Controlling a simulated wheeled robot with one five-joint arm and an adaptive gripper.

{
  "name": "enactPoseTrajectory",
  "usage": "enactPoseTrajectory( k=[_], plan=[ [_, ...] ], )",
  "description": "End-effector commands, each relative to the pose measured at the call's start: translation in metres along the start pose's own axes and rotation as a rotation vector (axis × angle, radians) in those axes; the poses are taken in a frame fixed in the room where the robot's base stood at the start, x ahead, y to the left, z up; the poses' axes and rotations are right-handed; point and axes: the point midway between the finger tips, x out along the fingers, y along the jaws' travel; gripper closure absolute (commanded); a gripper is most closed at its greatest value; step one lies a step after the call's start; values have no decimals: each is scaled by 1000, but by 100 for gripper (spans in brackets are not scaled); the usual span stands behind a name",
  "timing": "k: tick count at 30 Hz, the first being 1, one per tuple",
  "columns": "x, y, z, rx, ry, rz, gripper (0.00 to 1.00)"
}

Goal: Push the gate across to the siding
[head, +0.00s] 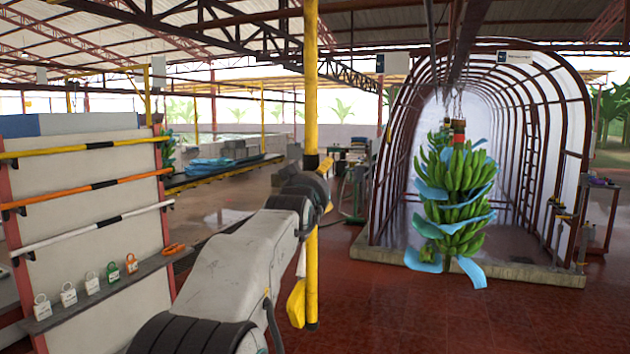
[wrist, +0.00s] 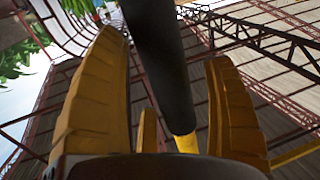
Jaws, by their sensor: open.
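A tall yellow pole (head: 311,75) with a black section stands upright just beyond my arm in the head view; its top runs out of view. My gripper (wrist: 165,55) is open in the wrist view. In the head view my wrist hides part of the pole. A dark overhead rail (head: 453,75) runs towards the arched tunnel. I cannot make out the gate or the siding.
A green banana bunch with blue sheets (head: 458,190) hangs before the arched tunnel (head: 390,140). A rack at left holds striped bars (head: 90,187) and a shelf with several padlocks (head: 92,283). A small stand (head: 600,205) is at right. The red floor between is clear.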

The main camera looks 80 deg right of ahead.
Motion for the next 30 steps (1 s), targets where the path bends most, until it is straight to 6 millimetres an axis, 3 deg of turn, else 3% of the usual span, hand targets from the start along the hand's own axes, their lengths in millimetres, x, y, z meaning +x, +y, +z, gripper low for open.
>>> enactPoseTrajectory(
  k=[10, 30],
  plan=[
    [2, 0, 0, 0, 1, 0, 23],
    [2, 0, 0, 0, 1, 0, 82]
  ],
)
